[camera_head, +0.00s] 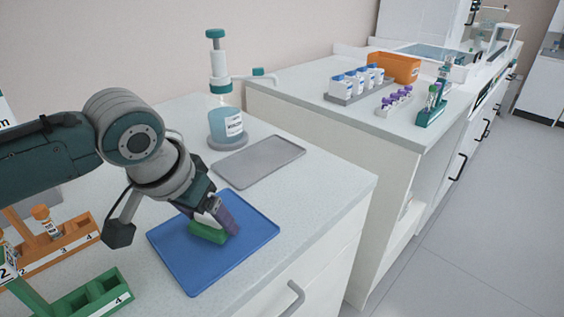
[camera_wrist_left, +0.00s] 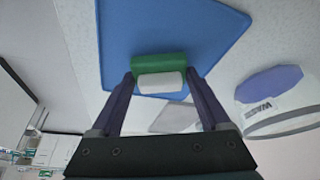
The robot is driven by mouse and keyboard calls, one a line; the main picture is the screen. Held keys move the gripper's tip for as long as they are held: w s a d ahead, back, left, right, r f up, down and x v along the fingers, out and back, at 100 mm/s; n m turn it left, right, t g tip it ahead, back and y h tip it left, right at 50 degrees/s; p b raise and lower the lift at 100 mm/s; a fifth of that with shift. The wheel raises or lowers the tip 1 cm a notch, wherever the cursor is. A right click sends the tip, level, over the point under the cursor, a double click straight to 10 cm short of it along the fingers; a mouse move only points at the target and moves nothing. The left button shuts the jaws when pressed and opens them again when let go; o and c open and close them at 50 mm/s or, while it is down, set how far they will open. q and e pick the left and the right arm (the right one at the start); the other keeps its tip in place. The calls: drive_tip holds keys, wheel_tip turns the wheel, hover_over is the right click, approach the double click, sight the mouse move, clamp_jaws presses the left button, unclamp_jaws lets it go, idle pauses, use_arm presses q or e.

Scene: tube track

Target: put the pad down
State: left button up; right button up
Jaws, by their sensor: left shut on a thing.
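The pad is a small block, green on one face and whitish on the other. It shows green in the head view (camera_head: 207,233), low over the blue mat (camera_head: 175,249). In the left wrist view the green part (camera_wrist_left: 158,62) and the white part (camera_wrist_left: 161,84) sit between the fingertips. My left gripper (camera_head: 222,222) is shut on the pad, with its purple fingers (camera_wrist_left: 160,77) on either side of it. I cannot tell whether the pad touches the mat. My right gripper is not in view.
A pump bottle of blue liquid (camera_head: 225,124) and an empty grey tray (camera_head: 258,161) stand behind the mat. An orange rack (camera_head: 62,253) and a green rack (camera_head: 100,293) are at the left. The counter's front edge lies right of the mat. Blue mat around the pad is bare.

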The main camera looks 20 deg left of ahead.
use_arm(q)
drive_tip(key=shift+f, duration=0.2)
drive_tip(key=shift+f, duration=0.15)
drive_tip(key=o, duration=1.3)
drive_tip(key=p+v, duration=0.3)
drive_tip(key=v, duration=0.9)
drive_tip(key=s+d+f+m, duration=0.1)
drive_tip(key=s+d, duration=0.2)
drive_tip(key=s, duration=0.5)
drive_tip(key=s+d+f+m+g, duration=0.1)
drive_tip(key=s+d, duration=0.2)
drive_tip(key=s, duration=0.5)
drive_tip(key=shift+s+d, duration=0.15)
drive_tip(key=shift+d, duration=0.05)
drive_tip(key=shift+r+p, duration=0.1)
drive_tip(key=shift+p, duration=0.2)
wheel_tip(320, 180, up, 39)
drive_tip(key=p, duration=3.9)
